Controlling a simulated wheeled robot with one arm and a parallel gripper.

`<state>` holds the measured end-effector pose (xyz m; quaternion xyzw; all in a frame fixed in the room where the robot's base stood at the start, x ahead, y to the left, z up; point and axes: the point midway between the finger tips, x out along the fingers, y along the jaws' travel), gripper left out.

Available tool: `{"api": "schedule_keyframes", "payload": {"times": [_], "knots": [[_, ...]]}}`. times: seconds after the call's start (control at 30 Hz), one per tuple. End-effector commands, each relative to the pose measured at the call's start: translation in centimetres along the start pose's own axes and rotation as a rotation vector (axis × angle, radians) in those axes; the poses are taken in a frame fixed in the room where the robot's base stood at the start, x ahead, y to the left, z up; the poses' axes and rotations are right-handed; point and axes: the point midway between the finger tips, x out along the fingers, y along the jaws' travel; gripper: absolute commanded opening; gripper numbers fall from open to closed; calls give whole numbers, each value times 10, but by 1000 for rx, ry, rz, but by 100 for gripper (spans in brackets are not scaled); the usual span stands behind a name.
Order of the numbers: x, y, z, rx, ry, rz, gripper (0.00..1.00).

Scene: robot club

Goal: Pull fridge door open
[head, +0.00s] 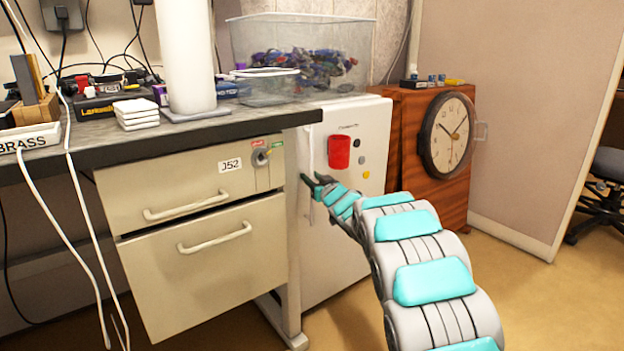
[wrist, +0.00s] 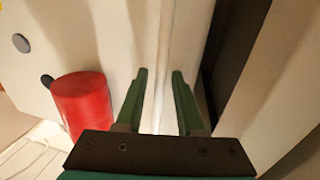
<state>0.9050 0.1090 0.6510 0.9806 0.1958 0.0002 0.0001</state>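The small white fridge (head: 376,135) stands beside the workbench. Its door appears shut, though its left edge is partly hidden by the desk and my arm. A red cup-shaped holder (head: 339,152) is on its front; it also shows in the wrist view (wrist: 80,100). My gripper (head: 312,181) is at the fridge's left front edge, below and left of the red holder. In the wrist view my gripper (wrist: 160,74) has its green fingers apart, with a pale vertical edge of the fridge (wrist: 164,35) running between them. I cannot tell whether the fingers touch it.
A drawer cabinet (head: 205,270) under the workbench (head: 225,125) stands close on the left. A clear bin (head: 300,45) of small parts is above the fridge. A wooden cabinet (head: 405,125) with a clock (head: 447,135) stands right of it. The floor (head: 530,300) at right is clear.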

Motion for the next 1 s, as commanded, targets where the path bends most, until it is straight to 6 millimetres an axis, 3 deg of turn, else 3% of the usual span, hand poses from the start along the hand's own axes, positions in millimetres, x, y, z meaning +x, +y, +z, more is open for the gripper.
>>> {"api": "schedule_keyframes", "payload": {"times": [0.03, 0.3, 1.0], "knots": [[0, 0, 0, 0, 0, 0, 30], [0, 0, 0, 0, 0, 0, 0], [0, 0, 1, 0, -1, 0, 0]]}}
